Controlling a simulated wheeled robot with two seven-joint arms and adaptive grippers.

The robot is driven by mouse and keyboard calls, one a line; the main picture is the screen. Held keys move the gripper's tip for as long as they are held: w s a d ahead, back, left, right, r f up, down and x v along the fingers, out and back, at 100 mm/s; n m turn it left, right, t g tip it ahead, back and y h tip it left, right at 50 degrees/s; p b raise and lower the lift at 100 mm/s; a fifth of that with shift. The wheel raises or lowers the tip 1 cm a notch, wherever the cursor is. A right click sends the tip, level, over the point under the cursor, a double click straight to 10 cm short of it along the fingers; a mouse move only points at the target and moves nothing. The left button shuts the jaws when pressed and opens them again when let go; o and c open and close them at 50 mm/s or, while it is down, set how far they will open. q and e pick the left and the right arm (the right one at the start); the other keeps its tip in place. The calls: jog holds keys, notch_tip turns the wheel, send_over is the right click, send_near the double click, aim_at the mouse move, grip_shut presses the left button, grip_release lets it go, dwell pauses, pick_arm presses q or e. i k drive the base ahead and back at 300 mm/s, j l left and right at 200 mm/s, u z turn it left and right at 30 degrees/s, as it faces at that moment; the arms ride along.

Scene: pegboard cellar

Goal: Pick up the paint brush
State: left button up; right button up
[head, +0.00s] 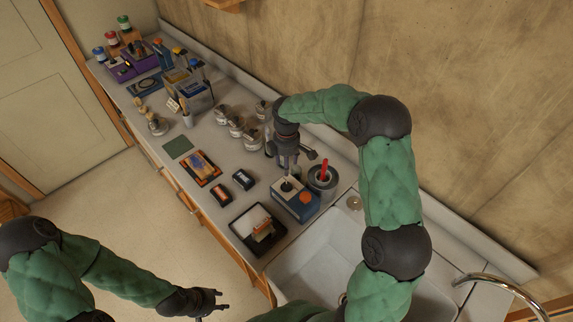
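No paint brush can be made out for certain. A red handle (324,169) stands upright in a grey cup (322,182) on the counter by the sink; its lower end is hidden, so I cannot tell what it belongs to. My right gripper (296,163) points down over the counter, just left of the cup and behind a blue box. Its fingers look apart, with nothing seen between them. My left gripper (222,300) is low in front of the counter, over the floor, with its fingers apart and empty.
A black tray (240,222), two small dark boxes, an orange-edged tray (201,168) and several glass jars (236,128) crowd the counter. Purple crates (137,60) stand at the far end.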

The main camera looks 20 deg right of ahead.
aim_at(323, 175)
jog(key=k+j, duration=0.65)
jog(key=k, duration=0.25)
